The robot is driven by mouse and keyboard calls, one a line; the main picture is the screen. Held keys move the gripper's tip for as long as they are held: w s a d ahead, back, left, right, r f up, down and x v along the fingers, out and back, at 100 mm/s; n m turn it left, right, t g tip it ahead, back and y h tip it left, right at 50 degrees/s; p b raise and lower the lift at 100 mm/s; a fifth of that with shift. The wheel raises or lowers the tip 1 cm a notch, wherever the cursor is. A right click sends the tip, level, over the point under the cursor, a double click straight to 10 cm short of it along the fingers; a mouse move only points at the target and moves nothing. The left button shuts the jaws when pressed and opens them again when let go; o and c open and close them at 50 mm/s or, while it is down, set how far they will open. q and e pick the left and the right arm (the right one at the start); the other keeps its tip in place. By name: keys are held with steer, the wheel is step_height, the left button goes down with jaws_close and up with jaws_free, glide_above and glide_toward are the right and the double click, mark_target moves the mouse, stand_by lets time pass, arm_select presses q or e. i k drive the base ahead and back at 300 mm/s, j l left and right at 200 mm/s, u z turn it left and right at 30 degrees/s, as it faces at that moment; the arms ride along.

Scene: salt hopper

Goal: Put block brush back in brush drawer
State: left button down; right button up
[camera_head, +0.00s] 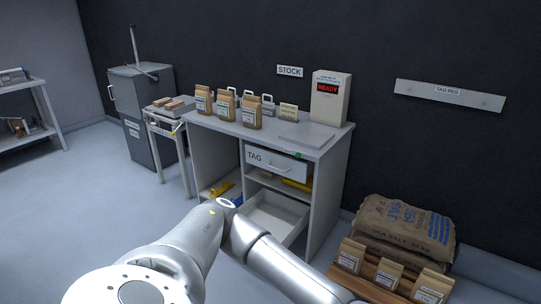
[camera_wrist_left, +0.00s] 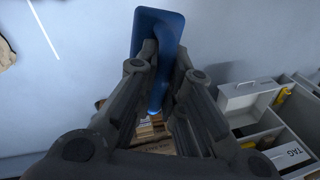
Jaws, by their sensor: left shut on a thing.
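The blue block brush (camera_wrist_left: 158,28) is between the fingers of my left gripper (camera_wrist_left: 158,72) in the left wrist view. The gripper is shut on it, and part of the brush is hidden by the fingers. In the head view the gripper is hidden behind my arm; a small blue patch (camera_head: 238,201) shows beside the arm, perhaps the brush. An open pale drawer (camera_head: 283,211) sits low in the counter, partly behind my arm; it also shows in the left wrist view (camera_wrist_left: 240,101), apart from the brush. My right gripper is not in view.
The counter (camera_head: 330,134) carries paper bags, a READY box (camera_head: 330,99) and a flat plate. The TAG drawer (camera_head: 272,162) above the open drawer is shut. Yellow items lie on the shelves. Salt sacks (camera_head: 405,232) and small bags stand at right. Floor at left is clear.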

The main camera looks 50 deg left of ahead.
mark_target(272, 231)
steer(key=i+j+z, duration=0.25)
steer(key=j, duration=1.85)
steer(key=j+z, duration=0.25)
steer(key=j, duration=1.85)
